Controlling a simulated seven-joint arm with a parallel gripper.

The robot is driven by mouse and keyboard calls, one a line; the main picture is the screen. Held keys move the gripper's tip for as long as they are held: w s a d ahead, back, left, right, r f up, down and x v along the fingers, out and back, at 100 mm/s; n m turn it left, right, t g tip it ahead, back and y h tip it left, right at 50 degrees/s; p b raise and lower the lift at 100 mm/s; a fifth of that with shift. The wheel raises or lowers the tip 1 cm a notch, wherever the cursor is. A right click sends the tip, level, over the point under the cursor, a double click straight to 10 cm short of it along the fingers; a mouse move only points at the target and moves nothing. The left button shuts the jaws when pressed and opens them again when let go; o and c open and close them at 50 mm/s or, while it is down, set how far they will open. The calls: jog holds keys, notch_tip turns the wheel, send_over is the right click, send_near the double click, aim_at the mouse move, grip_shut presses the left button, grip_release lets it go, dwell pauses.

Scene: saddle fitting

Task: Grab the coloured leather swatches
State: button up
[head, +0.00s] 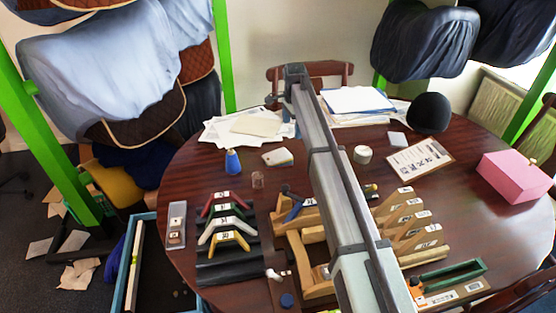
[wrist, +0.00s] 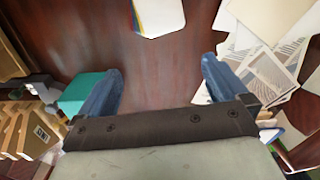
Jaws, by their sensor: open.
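A small pale stack (head: 277,157) with darker edges lies on the table left of my arm and looks like the leather swatches, though it is too small to be sure. In the wrist view, what seems to be the same stack (wrist: 158,14) shows a pale top with blue and yellow edges, cut off by the frame top. My gripper (wrist: 160,80) is open, with its two blue fingers apart and bare tabletop between them. The stack lies beyond the fingertips, touching neither. In the head view my gripper's fingers are hard to make out at the arm's far end.
Papers (head: 250,125) and a folder stack (head: 355,100) lie at the back. A blue bottle (head: 233,162) stands left of the stack. Coloured arches (head: 225,222) and wooden pieces (head: 405,215) crowd the front. A teal block (wrist: 85,92) shows by the left finger. A pink box (head: 516,176) stands right.

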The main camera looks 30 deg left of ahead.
jog(key=s+a, duration=0.3)
jog(key=s, duration=0.1)
send_over(279, 156)
jog(key=shift+m, duration=0.3)
jog(key=f, duration=0.8)
jog(key=shift+s, duration=0.3)
jog(key=shift+w+f, duration=0.2)
jog(key=shift+f, duration=2.55)
jog(key=c, duration=0.8)
